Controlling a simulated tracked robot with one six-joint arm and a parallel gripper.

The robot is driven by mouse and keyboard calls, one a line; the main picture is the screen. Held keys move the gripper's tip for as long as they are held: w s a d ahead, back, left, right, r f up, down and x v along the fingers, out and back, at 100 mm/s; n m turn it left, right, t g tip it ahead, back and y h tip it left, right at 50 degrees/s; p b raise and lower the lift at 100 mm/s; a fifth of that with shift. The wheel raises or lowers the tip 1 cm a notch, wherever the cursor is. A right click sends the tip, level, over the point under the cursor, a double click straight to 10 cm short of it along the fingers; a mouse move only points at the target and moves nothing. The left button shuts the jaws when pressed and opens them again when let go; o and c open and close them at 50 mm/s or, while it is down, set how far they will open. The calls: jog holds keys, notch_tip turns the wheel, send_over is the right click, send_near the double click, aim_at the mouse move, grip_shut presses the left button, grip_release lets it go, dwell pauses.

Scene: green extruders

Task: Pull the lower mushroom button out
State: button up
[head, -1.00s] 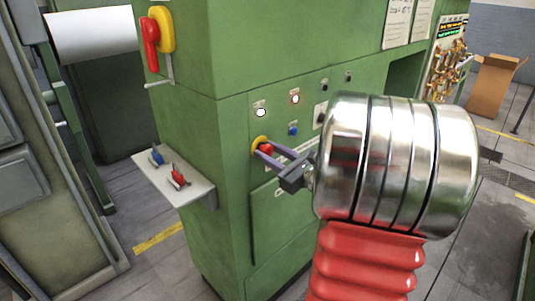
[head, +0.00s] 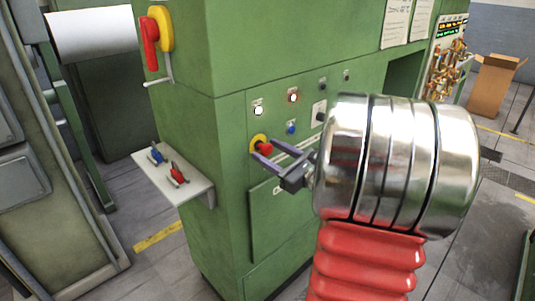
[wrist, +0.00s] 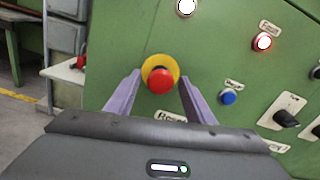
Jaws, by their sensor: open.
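The lower mushroom button (head: 264,147) is red with a yellow collar and sits on the green machine's front panel. In the wrist view the red button (wrist: 160,81) shows fully, near the middle. My gripper (head: 267,152) is open, with its two purple-grey fingers pointing at the panel. In the wrist view my gripper (wrist: 160,84) has one finger to the left of the button and one to the right, with gaps on both sides. I cannot tell whether the fingertips reach past the button's head.
A blue button (wrist: 228,97), a lit white lamp (head: 258,110) and a lit red lamp (head: 293,97) are on the same panel. A shelf (head: 190,190) with small blue and red items juts out at the left. A red lever (head: 150,42) is above it.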

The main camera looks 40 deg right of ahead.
jog(key=shift+s, duration=0.1)
jog(key=shift+s, duration=0.2)
jog(key=s, duration=1.3)
jog(key=shift+d, duration=0.2)
jog(key=shift+s, duration=0.1)
dwell(0.3)
